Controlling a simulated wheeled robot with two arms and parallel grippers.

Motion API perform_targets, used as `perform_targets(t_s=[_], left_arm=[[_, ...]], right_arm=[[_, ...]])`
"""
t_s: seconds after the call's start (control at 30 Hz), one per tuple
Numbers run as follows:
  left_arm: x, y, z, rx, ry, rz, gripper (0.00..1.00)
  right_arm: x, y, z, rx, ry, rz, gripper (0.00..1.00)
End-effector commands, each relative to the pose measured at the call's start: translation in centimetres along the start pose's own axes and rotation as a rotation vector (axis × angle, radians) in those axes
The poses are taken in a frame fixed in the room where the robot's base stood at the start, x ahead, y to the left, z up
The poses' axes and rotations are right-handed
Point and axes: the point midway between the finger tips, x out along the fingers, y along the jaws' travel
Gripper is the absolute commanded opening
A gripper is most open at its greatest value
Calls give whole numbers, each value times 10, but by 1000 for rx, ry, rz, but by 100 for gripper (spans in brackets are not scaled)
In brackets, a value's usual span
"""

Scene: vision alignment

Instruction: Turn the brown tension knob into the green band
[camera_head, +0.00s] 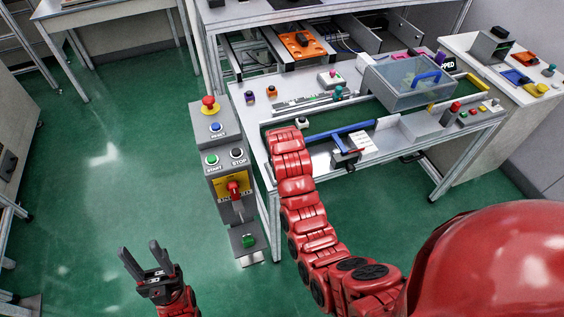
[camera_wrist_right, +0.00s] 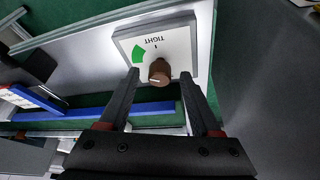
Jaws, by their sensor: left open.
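The brown tension knob (camera_wrist_right: 159,72) sits on a white dial plate (camera_wrist_right: 174,46) with a grey frame in the right wrist view. The plate has a green band (camera_wrist_right: 139,54) up and left of the knob, and the word TIGHT upside down. A pale mark on the knob points left, below the green band. My right gripper (camera_wrist_right: 159,73) is open, with one finger on each side of the knob and gaps visible. Its fingers are hidden in the head view behind my right arm. My left gripper (camera_head: 140,248) is open and empty above the green floor at lower left.
A blue bar (camera_wrist_right: 152,108) runs below the dial in the wrist view. In the head view, a control post (camera_head: 210,135) with a red button stands left of the workbench (camera_head: 262,172). A clear-lidded box (camera_head: 408,80) is at the bench's right. Floor at left is free.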

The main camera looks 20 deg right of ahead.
Motion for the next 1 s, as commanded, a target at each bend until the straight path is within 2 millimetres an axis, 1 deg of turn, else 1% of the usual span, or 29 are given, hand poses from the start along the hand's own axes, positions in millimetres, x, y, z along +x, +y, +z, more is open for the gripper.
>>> perform_targets(t_s=[0.23, 0.33, 0.43, 0.5, 0.6, 0.63, 0.7, 0.77, 0.9, 1.0], left_arm=[[0, 0, 0, 0, 0, 0, 50], [-2, 0, 0, 0, 0, 0, 50], [-6, 0, 1, 0, 0, 0, 50], [-10, 0, 2, 0, 0, 0, 50], [0, 0, 0, 0, 0, 0, 50], [6, 0, -1, 0, 0, 0, 50], [28, -1, -5, 0, 0, 0, 50], [41, -2, -7, 0, 1, 0, 50], [66, -3, -11, 0, 0, 0, 50], [80, -4, -14, 0, 0, 0, 50]], right_arm=[[-1, 0, 0, 0, 1, 0, 64], [-5, 0, -1, 0, 3, 0, 64], [-16, 0, -2, 0, 7, -1, 64], [-28, -1, -1, -1, 9, -2, 64], [-60, -1, -4, 1, 10, -3, 64], [-70, -1, -4, 1, 6, -3, 64], [-88, 0, -4, 1, 0, -1, 64], [-100, 0, -4, 1, -1, -3, 64], [-130, 0, -4, 2, 0, -3, 64], [-150, -1, -3, 1, 0, -4, 64]])
